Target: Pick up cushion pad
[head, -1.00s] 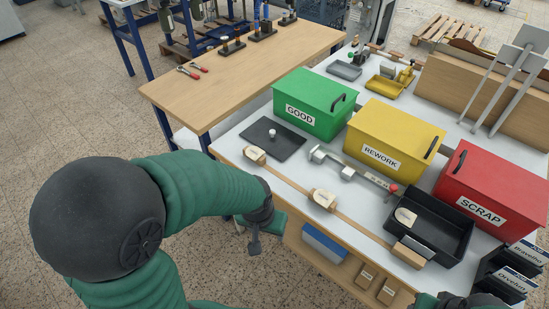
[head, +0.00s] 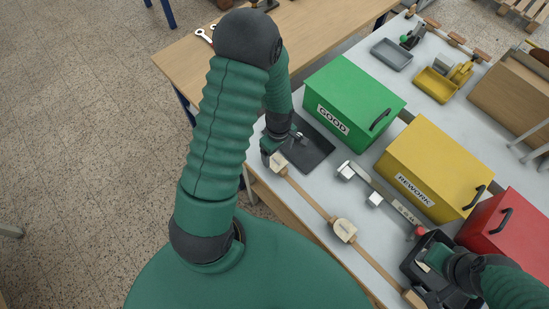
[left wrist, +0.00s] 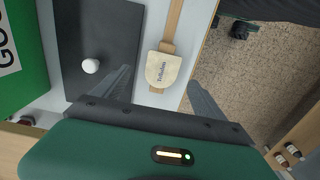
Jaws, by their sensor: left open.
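A cream pad with a dark printed word (head: 278,163) lies at the left end of a long wooden strip; I take it for the cushion pad. My left gripper (head: 284,148) is open just over or beside it. In the left wrist view the cream pad (left wrist: 163,70) shows between the two spread fingers of the left gripper (left wrist: 158,80), not visibly gripped. A second cream pad (head: 344,230) lies midway along the strip. My right gripper (head: 437,262) is at the black tray at lower right; its fingers are too unclear to judge.
A black plate with a white knob (head: 312,150) lies beside the left gripper. Green GOOD (head: 355,90), yellow REWORK (head: 437,165) and red SCRAP (head: 500,232) boxes stand behind. A metal bar with white blocks (head: 385,200) lies between boxes and strip.

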